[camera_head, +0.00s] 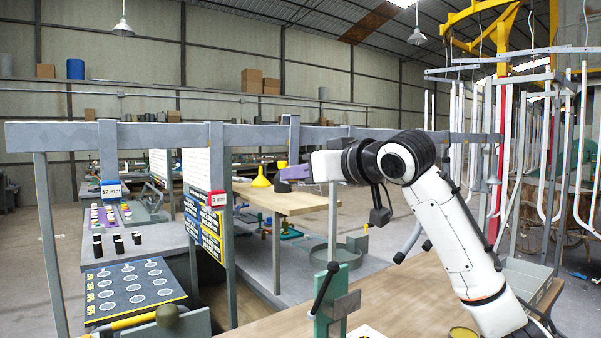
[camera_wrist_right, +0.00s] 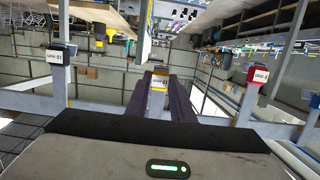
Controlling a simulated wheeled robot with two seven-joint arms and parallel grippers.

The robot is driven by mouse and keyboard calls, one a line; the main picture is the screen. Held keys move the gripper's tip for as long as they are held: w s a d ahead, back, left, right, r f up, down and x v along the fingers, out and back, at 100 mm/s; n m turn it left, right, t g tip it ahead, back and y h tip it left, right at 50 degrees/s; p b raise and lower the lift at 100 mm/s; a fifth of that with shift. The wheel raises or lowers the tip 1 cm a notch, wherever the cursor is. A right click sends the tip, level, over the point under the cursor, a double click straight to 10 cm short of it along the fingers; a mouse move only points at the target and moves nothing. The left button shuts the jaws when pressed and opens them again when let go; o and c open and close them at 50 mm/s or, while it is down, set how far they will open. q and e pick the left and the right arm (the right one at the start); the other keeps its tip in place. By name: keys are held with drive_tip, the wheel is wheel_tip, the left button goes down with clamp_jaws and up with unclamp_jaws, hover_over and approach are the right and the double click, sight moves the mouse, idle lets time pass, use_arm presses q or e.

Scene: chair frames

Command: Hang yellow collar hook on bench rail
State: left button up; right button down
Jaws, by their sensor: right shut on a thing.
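The bench rail (camera_head: 260,134) is a long grey beam across the head view. My right gripper (camera_head: 284,180), with purple fingers, is just below the rail and shut on the yellow collar hook. The hook's grey strap (camera_head: 294,135) shows against the rail, its top slightly above the rail's upper edge. In the right wrist view the yellow collar (camera_wrist_right: 158,86) shows between the fingertips. In the head view the gripper hides the collar. I cannot tell whether the strap rests on the rail. My left gripper is not in view.
A blue collar hook (camera_head: 111,190) and a red collar hook (camera_head: 217,198) hang on the rail to the left. A yellow funnel (camera_head: 261,178) stands on a wooden table behind. A green clamp (camera_head: 330,302) stands on the front bench. White hanging frames (camera_head: 560,150) are at right.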

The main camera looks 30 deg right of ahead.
drive_tip(key=shift+f+b, duration=0.55)
drive_tip(key=shift+f, duration=0.3)
drive_tip(key=c, duration=1.5)
unclamp_jaws()
drive_tip(key=shift+o, duration=0.2)
drive_tip(key=s+r, duration=0.1)
drive_tip(key=s, duration=0.7)
drive_tip(key=shift+d+r+b, duration=0.25)
drive_tip(key=shift+d+b, duration=0.1)
drive_tip(key=shift+b, duration=0.1)
